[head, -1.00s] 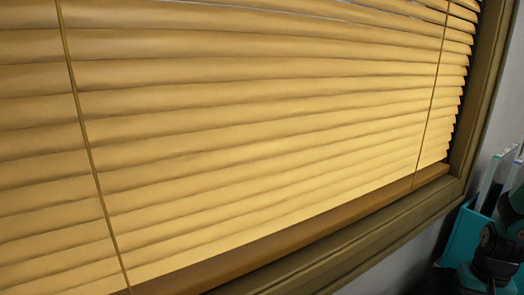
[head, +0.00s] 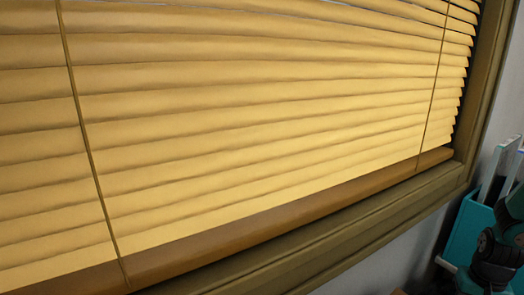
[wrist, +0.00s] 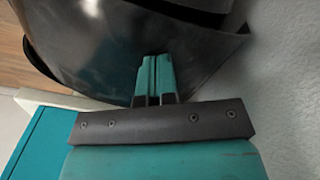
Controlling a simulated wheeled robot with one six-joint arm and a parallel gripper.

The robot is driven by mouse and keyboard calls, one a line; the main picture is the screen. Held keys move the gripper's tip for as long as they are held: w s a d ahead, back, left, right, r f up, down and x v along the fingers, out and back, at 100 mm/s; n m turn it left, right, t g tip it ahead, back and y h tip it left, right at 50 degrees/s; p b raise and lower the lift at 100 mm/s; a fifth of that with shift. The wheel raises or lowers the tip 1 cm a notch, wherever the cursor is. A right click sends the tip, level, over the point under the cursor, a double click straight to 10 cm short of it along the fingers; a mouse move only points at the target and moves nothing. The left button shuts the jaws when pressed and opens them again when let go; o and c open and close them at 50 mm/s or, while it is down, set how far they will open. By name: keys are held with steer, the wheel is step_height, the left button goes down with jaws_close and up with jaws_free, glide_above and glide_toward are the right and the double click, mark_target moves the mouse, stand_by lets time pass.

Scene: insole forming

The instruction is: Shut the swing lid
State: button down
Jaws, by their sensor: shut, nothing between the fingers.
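In the wrist view a large dark, glossy, curved body (wrist: 85,45) fills the top, with a rim or flap edge along its upper right. It may be the bin with the swing lid, but I cannot tell which part is the lid or whether it is open. My gripper (wrist: 155,62) has its teal fingers together, empty, pointing at this dark surface and overlapping it in the picture. I cannot tell whether they touch. In the head view part of my arm (head: 495,250) shows at the right edge; no lid is visible there.
Yellow blinds (head: 260,120) in a brown window frame (head: 390,205) fill most of the head view. A teal box (head: 466,232) stands at the right by the grey wall. A teal surface (wrist: 30,140) lies lower left in the wrist view, beside a pale wall (wrist: 285,100) at right.

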steer(key=shift+f, duration=0.25)
step_height(320, 180, up, 12)
steer(key=p, duration=1)
steer(key=shift+a, duration=0.1)
